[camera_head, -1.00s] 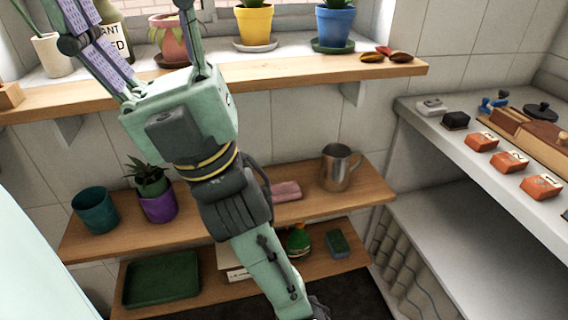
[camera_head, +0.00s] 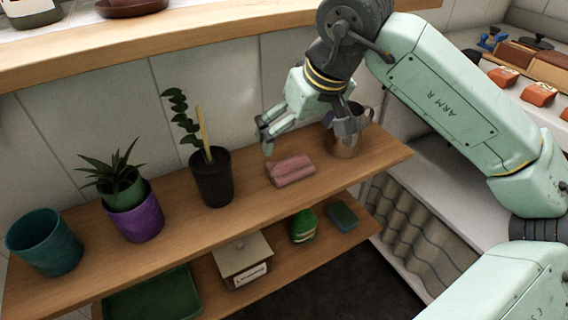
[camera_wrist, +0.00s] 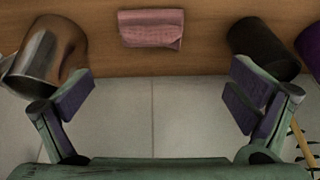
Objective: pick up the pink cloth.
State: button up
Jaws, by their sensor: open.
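The pink cloth (camera_head: 291,170) lies folded on the upper wooden shelf, between a dark plant pot and a metal mug. In the wrist view the cloth (camera_wrist: 151,28) is at the top middle, ahead of the fingers and apart from them. My gripper (camera_head: 305,133) is open and empty, close to the wall behind and above the cloth. In the wrist view its two fingers (camera_wrist: 160,100) are spread wide, with only wall tiles between them. No part of the cloth is between them.
The metal mug (camera_head: 349,132) stands right of the cloth, partly hidden by my gripper. The dark pot (camera_head: 212,180) with a plant stands left. A purple pot (camera_head: 138,218) and a teal pot (camera_head: 45,243) are farther left. A window shelf (camera_head: 150,50) runs above.

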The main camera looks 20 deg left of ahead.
aim_at(292, 156)
jog(key=shift+h, duration=0.3)
jog(key=f, duration=0.1)
jog(key=w+f, duration=0.1)
jog(key=f, duration=0.2)
jog(key=shift+w+a+f, duration=0.2)
jog(key=shift+w, duration=0.15)
jog(key=shift+p+x, duration=0.45)
jog(key=shift+x, duration=2.6)
jog(key=shift+a, duration=0.15)
jog(key=shift+c, duration=0.4)
jog(key=c, duration=0.7)
